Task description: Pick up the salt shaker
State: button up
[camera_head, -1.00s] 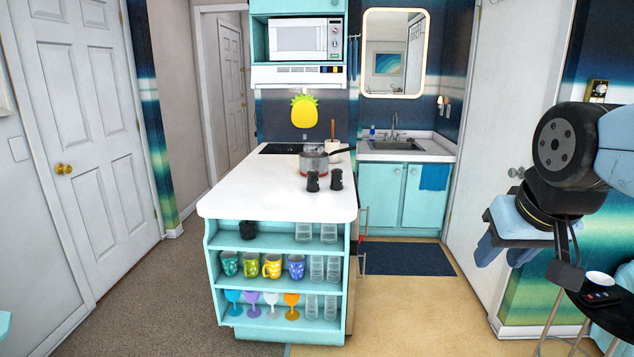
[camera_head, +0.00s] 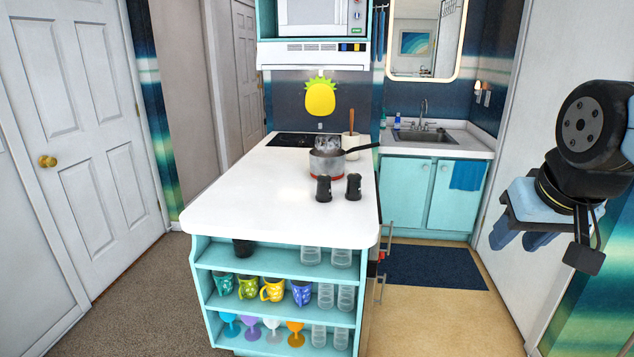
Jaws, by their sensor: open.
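Two small black shakers stand upright on the white counter, a left one (camera_head: 324,189) and a right one (camera_head: 354,187). They look alike, and I cannot tell which holds salt. My gripper (camera_head: 518,240) hangs at the right of the view, its blue fingers apart and empty. It is well to the right of the counter and nearer to me, touching nothing.
A saucepan (camera_head: 327,161) stands just behind the shakers, its handle pointing right. A white crock (camera_head: 351,146) is behind it. The white countertop (camera_head: 240,200) is clear at the front and left. Shelves below hold mugs (camera_head: 272,290), glasses and goblets.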

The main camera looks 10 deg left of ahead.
aim_at(324, 189)
jog(key=u, duration=0.3)
jog(key=i, duration=0.9)
jog(key=u, duration=1)
jog(key=i, duration=0.4)
jog(key=u, duration=0.2)
jog(key=k, duration=0.9)
jog(key=u, duration=0.2)
jog(key=i, duration=0.9)
jog(key=z, duration=0.1)
